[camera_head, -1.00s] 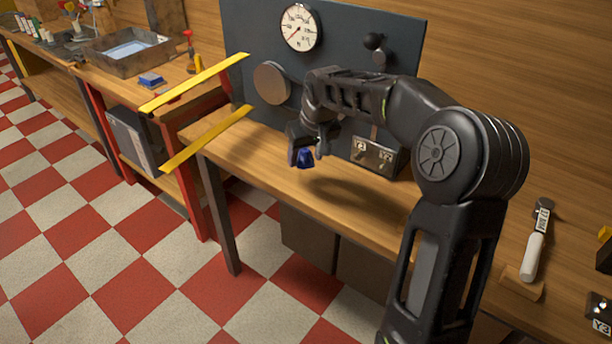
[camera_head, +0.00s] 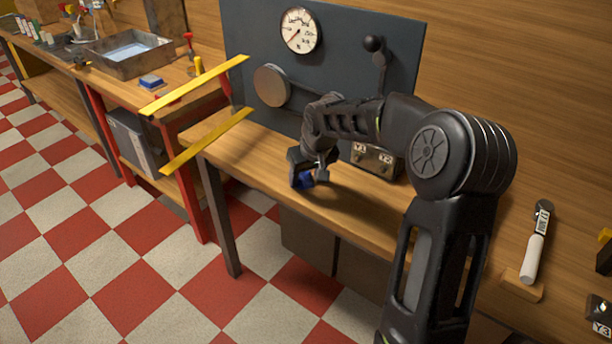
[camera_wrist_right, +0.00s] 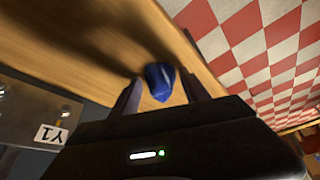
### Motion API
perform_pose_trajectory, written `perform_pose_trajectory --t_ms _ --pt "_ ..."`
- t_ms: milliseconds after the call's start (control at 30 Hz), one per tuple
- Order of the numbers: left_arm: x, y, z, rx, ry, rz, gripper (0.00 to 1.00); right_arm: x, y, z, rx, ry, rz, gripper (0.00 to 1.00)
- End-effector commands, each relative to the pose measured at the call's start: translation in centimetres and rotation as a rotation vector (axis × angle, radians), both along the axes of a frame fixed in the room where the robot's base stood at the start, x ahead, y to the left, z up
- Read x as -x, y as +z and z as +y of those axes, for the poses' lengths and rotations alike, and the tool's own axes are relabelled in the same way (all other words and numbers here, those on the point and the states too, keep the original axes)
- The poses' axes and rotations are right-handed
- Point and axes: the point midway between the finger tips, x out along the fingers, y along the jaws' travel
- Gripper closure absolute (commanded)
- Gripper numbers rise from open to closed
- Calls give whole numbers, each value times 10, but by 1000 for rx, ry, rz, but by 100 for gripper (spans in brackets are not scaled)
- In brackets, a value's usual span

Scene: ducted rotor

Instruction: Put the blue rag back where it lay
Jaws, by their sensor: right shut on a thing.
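The blue rag (camera_head: 306,179) is a small dark-blue bundle between the fingers of my right gripper (camera_head: 308,177), low over the front part of the wooden bench (camera_head: 262,160). In the right wrist view the rag (camera_wrist_right: 159,82) sits between the two dark fingers of the right gripper (camera_wrist_right: 158,95), with the bench top (camera_wrist_right: 95,40) behind it. The right gripper is shut on the rag. Whether the rag touches the bench top I cannot tell. My left gripper is out of view.
A dark panel with a gauge (camera_head: 300,28) and a lever (camera_head: 375,45) stands behind the gripper. A box with labelled knobs (camera_head: 373,159) sits close by on the right.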

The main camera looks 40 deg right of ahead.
Motion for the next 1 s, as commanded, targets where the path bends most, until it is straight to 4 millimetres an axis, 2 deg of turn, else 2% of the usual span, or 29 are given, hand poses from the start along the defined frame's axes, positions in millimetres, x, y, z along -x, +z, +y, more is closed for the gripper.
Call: perform_pose_trajectory --t_ms 133,167,400,767,867,1000 --pt "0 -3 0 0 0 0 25 0 -2 0 0 0 0 86" --pt "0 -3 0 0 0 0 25 0 -3 0 0 0 0 46" --pt "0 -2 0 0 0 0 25 0 -1 0 0 0 0 26" --pt "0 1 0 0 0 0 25 0 2 0 0 0 0 25" --pt "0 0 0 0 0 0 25 3 10 0 1 0 -2 25" --pt "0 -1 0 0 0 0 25 11 30 3 2 0 -5 25"
